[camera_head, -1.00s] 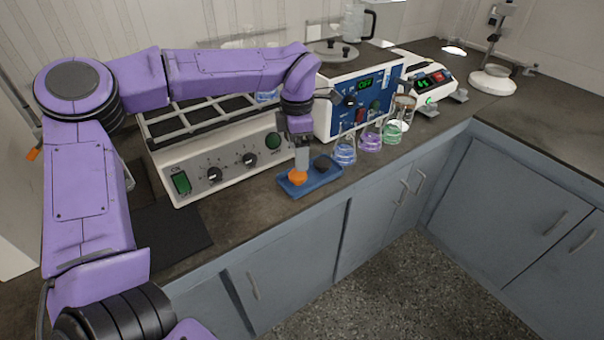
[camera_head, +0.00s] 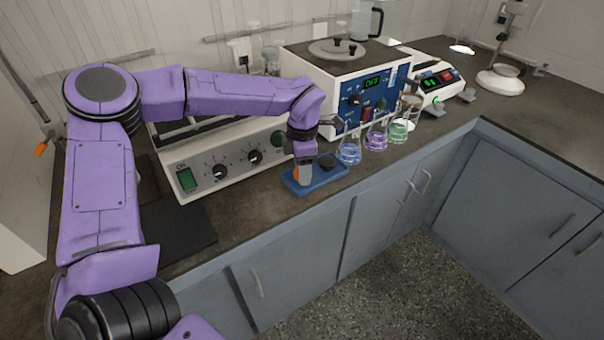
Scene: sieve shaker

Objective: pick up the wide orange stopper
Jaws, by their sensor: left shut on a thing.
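The wide orange stopper (camera_head: 296,173) is at the left end of a small blue tray (camera_head: 322,180) near the front edge of the counter. Only a sliver of its orange shows; my gripper hides the rest. My left gripper (camera_head: 304,174) points down over it and is shut on it. I cannot tell whether the stopper still touches the tray. A dark round piece (camera_head: 327,161) sits at the tray's right end. My right gripper is not in view.
Flasks with blue (camera_head: 349,152), purple (camera_head: 376,139) and green (camera_head: 398,131) liquid stand close to the tray's right. A white shaker box (camera_head: 222,168) and a blue-fronted bath (camera_head: 362,98) stand behind. A black mat (camera_head: 185,232) lies left; the counter between is clear.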

